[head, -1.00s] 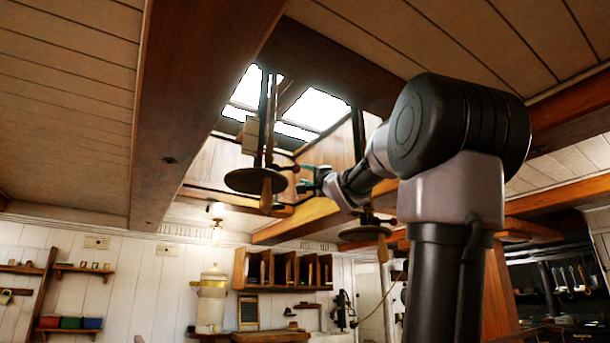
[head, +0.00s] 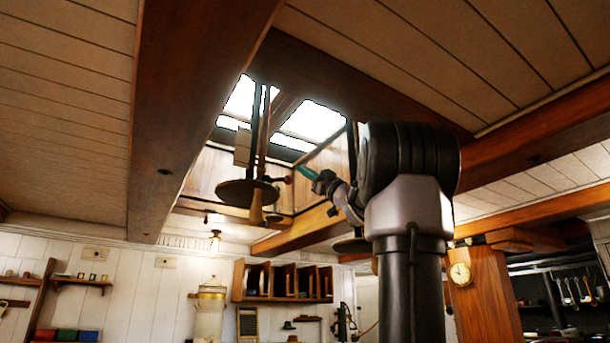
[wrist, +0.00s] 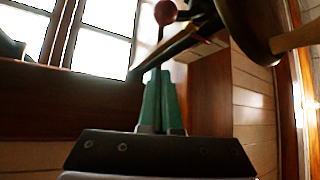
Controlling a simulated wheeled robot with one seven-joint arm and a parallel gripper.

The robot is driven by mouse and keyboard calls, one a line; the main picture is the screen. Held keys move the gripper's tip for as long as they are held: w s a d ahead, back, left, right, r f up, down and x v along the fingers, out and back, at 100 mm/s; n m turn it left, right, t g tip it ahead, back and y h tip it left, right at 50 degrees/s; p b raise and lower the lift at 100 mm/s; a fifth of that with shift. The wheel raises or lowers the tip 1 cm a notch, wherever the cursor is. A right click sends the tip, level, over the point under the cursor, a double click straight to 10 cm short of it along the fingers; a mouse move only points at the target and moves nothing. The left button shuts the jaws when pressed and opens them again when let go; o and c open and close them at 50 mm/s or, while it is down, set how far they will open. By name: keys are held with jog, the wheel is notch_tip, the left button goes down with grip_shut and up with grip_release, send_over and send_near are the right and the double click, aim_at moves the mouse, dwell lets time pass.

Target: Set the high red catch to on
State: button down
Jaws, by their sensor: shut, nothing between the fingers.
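The red catch shows as a small round red knob (head: 288,180) beside the hanging round-plated fixture, high under the skylight. In the wrist view the red knob (wrist: 165,12) sits at the top edge on a thin stem, beyond my fingertips. My gripper (head: 301,170) has green fingers, pressed together and empty, just right of the knob in the head view. In the wrist view the closed fingers (wrist: 158,78) point up toward the knob's stem and a dark bar. A gap shows between fingertips and knob. Where the stem is mounted is not clear.
The hanging fixture with its round plate (head: 247,194) and wooden handle (head: 257,210) is close left of my gripper. A heavy ceiling beam (head: 190,110) runs left of it. The bright skylight (head: 312,122) is behind. A wooden post with a clock (head: 460,274) stands right.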

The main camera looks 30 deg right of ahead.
aim_at(288, 176)
jog(key=w+a+r, duration=0.1)
jog(key=w, duration=0.5)
jog(key=shift+w+r+h, duration=0.3)
jog(key=shift+w, duration=0.1)
jog(key=shift+f, duration=0.1)
jog(key=shift+w+d+f+m+t+h, duration=0.1)
jog(key=shift+f+m+t+h, duration=0.35)
jog(key=shift+m, duration=0.35)
jog(key=shift+w+d+f+m+t+h, duration=0.1)
jog(key=shift+f+m+t+h, duration=0.1)
jog(key=shift+m+t+h, duration=0.4)
jog(key=shift+a, duration=0.1)
